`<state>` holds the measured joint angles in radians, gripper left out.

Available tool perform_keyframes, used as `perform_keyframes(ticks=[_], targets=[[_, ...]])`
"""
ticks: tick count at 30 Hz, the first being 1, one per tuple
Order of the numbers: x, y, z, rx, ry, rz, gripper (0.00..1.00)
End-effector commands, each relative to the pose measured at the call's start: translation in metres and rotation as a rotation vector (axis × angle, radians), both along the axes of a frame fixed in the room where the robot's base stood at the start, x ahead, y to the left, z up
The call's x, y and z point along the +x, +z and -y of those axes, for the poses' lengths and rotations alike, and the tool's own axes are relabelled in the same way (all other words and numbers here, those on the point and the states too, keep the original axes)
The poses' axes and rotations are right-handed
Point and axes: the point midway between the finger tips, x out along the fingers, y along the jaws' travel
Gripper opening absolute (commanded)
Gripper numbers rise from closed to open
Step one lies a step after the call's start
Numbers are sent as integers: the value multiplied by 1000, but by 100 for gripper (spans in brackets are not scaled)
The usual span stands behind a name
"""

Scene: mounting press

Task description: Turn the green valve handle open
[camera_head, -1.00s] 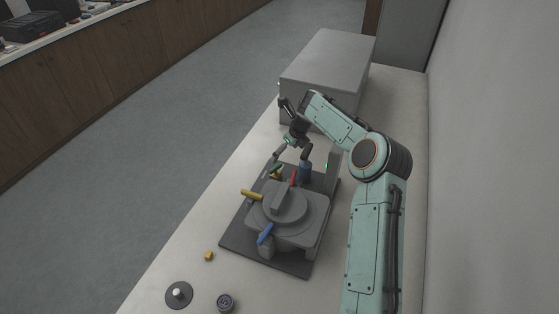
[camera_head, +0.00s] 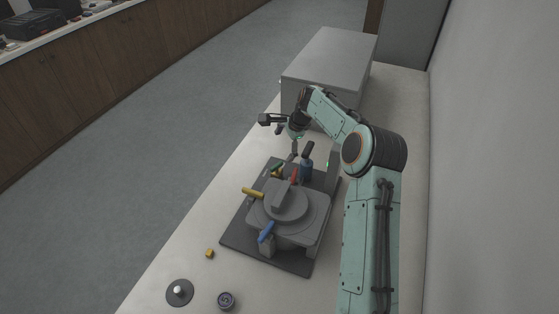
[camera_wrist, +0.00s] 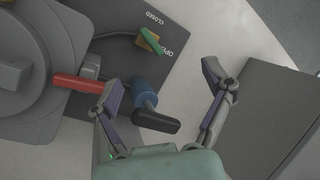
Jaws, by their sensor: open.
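The green valve handle (camera_wrist: 150,38) shows at the top of the wrist view, by the printed words CLOSED and OPEN on the dark base plate (camera_wrist: 185,20). A yellow piece sits beside it. In the head view the green handle (camera_head: 277,169) is small, behind the grey press (camera_head: 290,208). My gripper (camera_wrist: 157,88) is open, with its fingers spread apart. In the wrist view the green handle lies beyond the fingertips, not between them. A black lever (camera_wrist: 156,121) on a blue cylinder (camera_wrist: 146,92) appears between the fingers; contact cannot be told. In the head view my gripper (camera_head: 295,149) is above the plate's back end.
A red lever (camera_wrist: 77,83) lies left of the fingers. A large grey box (camera_head: 330,70) stands behind. Yellow (camera_head: 252,194) and blue (camera_head: 266,232) levers stick out from the press. Small loose parts lie at the table's front. The table's left strip is clear.

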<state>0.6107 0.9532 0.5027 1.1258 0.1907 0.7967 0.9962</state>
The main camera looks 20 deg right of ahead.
Motion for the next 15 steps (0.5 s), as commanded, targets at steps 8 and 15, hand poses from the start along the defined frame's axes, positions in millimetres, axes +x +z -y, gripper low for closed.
perform_keyframes(ticks=[8, 15], targets=[[7, -10, -9, -398, 997, 157, 80], [3, -27, -2, -626, 1587, 238, 80]])
